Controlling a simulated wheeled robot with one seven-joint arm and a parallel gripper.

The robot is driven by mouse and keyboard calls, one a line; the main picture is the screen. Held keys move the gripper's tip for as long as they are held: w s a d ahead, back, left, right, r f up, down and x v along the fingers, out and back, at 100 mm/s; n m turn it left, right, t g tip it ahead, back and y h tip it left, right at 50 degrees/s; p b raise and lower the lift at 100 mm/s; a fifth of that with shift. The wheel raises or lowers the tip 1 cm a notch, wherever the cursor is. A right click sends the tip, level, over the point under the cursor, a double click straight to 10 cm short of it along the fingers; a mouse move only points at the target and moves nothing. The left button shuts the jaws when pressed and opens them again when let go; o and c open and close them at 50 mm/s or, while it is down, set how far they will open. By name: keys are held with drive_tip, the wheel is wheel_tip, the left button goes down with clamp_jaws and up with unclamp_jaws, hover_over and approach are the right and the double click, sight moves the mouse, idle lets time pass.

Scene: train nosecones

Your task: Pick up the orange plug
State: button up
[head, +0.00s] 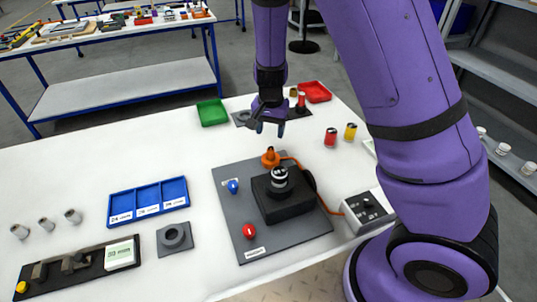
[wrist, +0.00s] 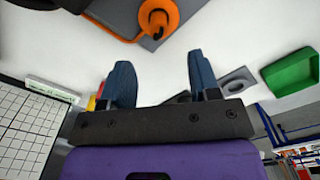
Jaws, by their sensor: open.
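The orange plug (head: 270,157) stands at the back edge of the grey board (head: 240,217), behind a black block (head: 284,204) that carries a black and white cylinder (head: 279,176). An orange cable joins the plug. In the wrist view the plug (wrist: 158,16) is at the top edge, partly cut off, beyond my fingertips. My gripper (head: 270,127) is above the table, behind the plug in the head view. In the wrist view its two blue fingers (wrist: 158,75) are spread apart with nothing between them.
The cable runs to a grey control box (head: 368,210) at right. A blue knob (head: 233,187) and a red knob (head: 249,231) sit on the board. A green tray (head: 212,113) and red tray (head: 315,92) lie at the back. A blue three-part tray (head: 148,201) lies left.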

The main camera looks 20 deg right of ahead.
sight(271, 149)
wheel_tip(271, 149, down, 9)
drive_tip(key=shift+d+r, duration=0.1)
idle(0.5)
drive_tip(key=shift+c, duration=0.4)
drive_tip(key=c, duration=0.9)
